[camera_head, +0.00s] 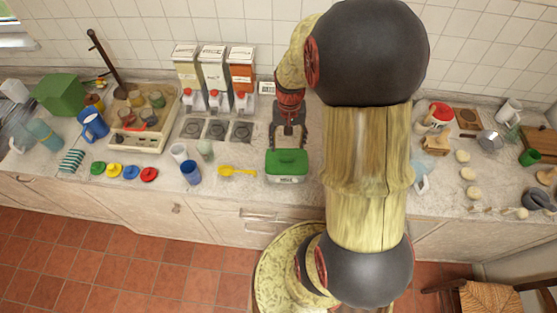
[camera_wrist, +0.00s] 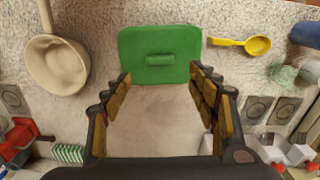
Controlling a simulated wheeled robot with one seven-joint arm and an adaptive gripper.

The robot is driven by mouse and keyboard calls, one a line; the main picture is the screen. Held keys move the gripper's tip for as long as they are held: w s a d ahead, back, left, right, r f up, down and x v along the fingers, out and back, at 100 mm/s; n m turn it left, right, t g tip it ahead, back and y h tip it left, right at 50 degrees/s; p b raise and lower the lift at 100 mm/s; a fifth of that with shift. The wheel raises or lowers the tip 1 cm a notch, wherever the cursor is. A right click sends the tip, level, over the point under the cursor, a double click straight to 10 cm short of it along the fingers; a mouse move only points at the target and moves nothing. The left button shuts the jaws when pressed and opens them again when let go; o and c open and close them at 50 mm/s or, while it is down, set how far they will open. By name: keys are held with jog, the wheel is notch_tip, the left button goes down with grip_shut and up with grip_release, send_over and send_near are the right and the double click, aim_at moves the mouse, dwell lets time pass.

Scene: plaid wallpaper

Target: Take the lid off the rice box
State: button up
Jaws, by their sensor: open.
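The rice box (camera_head: 287,178) is a pale box near the counter's front edge, with a green lid (camera_head: 287,161) on top. In the wrist view the green lid (camera_wrist: 160,54) shows from above, with a raised bar handle (camera_wrist: 160,59) in its middle. My gripper (camera_head: 288,142) is just behind the box in the head view. In the wrist view my gripper (camera_wrist: 160,78) is open and empty, its two fingers on either side of the lid's near edge. I cannot tell how high the fingers are above the lid. The box's inside is hidden.
A yellow spoon (camera_head: 237,171) lies left of the box, with a blue cup (camera_head: 191,172) beyond it. Cereal dispensers (camera_head: 214,75) stand at the wall. The wrist view shows a beige pan (camera_wrist: 57,62) beside the lid. My arm hides part of the counter right of the box.

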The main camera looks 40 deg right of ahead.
aim_at(287, 157)
jog(key=f, duration=0.7)
jog(key=shift+s+a+f, duration=0.15)
jog(key=shift+a+f, duration=0.05)
jog(key=shift+f, duration=0.1)
jog(key=c, duration=1.1)
jog(key=shift+c, duration=0.5)
jog(key=shift+r, duration=0.15)
